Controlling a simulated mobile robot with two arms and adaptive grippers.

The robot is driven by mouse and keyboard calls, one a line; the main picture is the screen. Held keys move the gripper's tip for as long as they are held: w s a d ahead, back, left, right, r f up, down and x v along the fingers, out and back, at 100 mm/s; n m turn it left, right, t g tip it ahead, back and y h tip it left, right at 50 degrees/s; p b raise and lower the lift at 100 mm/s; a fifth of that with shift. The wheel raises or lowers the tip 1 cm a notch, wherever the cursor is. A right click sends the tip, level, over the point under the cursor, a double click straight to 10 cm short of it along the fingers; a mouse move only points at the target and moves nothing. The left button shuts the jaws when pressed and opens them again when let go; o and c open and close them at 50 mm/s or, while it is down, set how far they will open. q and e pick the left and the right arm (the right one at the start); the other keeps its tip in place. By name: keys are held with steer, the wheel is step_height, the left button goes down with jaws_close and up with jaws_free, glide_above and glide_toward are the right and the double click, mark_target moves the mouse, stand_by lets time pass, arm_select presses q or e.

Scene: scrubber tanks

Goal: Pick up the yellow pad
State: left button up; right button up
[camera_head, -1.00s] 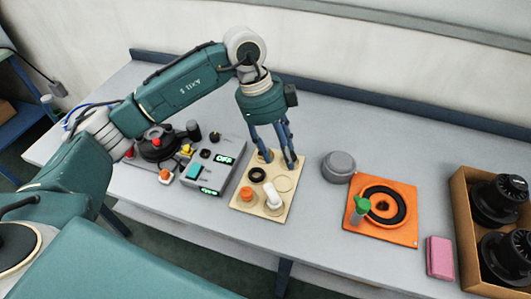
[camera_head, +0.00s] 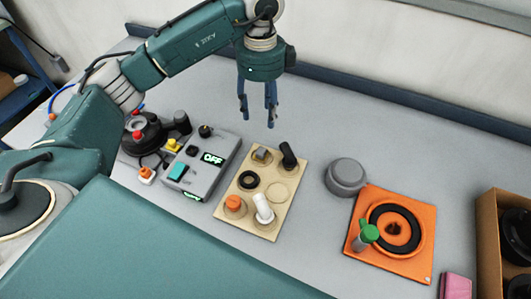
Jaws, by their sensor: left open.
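I see no thing that is clearly a yellow pad. A small yellow knob (camera_head: 172,145) shows between the black round device and the grey control box. A pale wooden board (camera_head: 232,217) holds a grey piece (camera_head: 262,155), a black peg (camera_head: 288,156), a black ring (camera_head: 248,180), an orange piece (camera_head: 234,205), a white peg (camera_head: 263,207) and an empty round outline. My left gripper (camera_head: 257,117) is open and empty, fingers down, above the bench behind the board. My right gripper is not in view.
A grey control box (camera_head: 209,173) reading OFF stands left of the board. To the right are a grey round lid (camera_head: 346,177), an orange mat (camera_head: 417,263) with a black ring and green-capped vial, a pink pad (camera_head: 456,286) and a cardboard box (camera_head: 489,235). The bench behind is clear.

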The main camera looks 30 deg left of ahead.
arm_select(q)
step_height(320, 180, down, 4)
steer(key=f+b, duration=0.1)
steer(key=b, duration=0.3)
steer(key=p, duration=0.1)
glide_above(261, 150)
step_height(261, 150, down, 4)
steer(key=shift+w+d+f, duration=0.1)
steer(key=shift+w, duration=0.05)
steer(key=shift+f+p, duration=0.3)
steer(key=shift+f, duration=0.3)
steer(key=f, duration=0.1)
steer(key=f+p, duration=0.1)
steer(key=f, duration=0.1)
steer(key=f+p, duration=0.1)
steer(key=shift+s+f, duration=0.2)
steer(key=shift+s, duration=0.05)
steer(key=shift+w+f, duration=0.1)
steer(key=shift+f, duration=0.25)
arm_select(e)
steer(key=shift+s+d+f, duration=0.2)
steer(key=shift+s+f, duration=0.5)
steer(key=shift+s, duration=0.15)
arm_select(q)
steer(key=shift+c, duration=0.5)
steer(key=c, duration=0.9)
